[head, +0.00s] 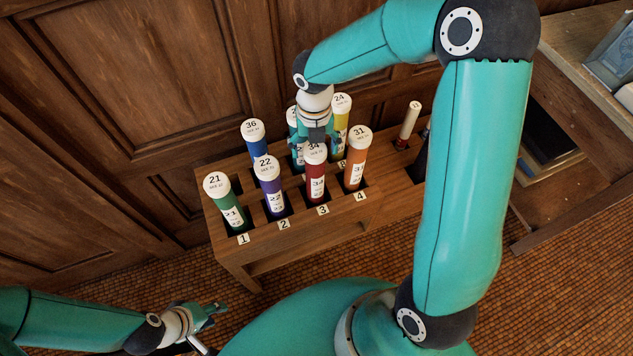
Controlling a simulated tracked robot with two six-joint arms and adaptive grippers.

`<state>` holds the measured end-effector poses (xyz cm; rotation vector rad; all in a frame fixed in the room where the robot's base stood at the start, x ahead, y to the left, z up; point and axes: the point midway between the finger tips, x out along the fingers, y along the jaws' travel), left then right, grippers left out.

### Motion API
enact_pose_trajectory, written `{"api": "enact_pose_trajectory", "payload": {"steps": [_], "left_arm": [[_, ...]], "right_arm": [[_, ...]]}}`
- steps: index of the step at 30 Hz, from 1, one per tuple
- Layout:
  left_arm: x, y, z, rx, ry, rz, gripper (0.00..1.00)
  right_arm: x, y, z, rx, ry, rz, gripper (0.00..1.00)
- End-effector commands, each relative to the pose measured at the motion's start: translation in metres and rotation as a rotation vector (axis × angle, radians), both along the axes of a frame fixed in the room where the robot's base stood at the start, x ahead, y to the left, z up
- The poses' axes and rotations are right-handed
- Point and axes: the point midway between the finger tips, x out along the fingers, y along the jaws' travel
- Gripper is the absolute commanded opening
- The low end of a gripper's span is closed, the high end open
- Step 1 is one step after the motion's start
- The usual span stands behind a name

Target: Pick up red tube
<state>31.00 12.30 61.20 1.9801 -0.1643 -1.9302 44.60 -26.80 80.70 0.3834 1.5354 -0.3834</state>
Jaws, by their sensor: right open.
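The red tube (316,186) stands upright in the front row of the wooden rack, above the number 3 tag. Its white cap reads 34. My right gripper (316,139) points down from above, with its fingertips close to that cap. It is open; whether the fingers touch the cap I cannot tell. It partly hides the tubes behind. My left gripper (215,312) is low at the left, away from the rack, and its finger gap is unclear.
The wooden rack (270,240) also holds green (230,212), purple (273,197) and orange (354,175) tubes in front. Blue (258,146), teal and yellow (341,115) tubes stand behind. A pale-capped red stick (408,124) stands at right. Panelled wall behind.

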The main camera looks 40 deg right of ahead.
Motion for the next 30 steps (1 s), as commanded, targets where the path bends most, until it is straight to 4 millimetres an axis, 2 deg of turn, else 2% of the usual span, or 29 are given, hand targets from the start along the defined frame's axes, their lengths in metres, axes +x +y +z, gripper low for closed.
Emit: {"api": "enact_pose_trajectory", "payload": {"steps": [6, 9, 18, 30], "left_arm": [[0.0, 0.0, -0.002, 0.0, 0.0, 0.0, 0.4], [0.0, 0.0, -0.003, 0.0, 0.0, 0.0, 0.4], [0.0, 0.0, -0.003, 0.0, 0.0, 0.0, 0.4], [0.0, 0.0, -0.003, 0.0, 0.0, 0.0, 0.4]], "right_arm": [[-0.002, 0.0, -0.033, 0.001, 0.006, 0.001, 0.8], [-0.002, 0.0, -0.043, 0.0, 0.004, 0.0, 0.8], [-0.001, 0.0, -0.046, 0.0, 0.001, 0.001, 0.78], [-0.001, 0.0, -0.045, 0.0, 0.001, 0.001, 0.12]]}}
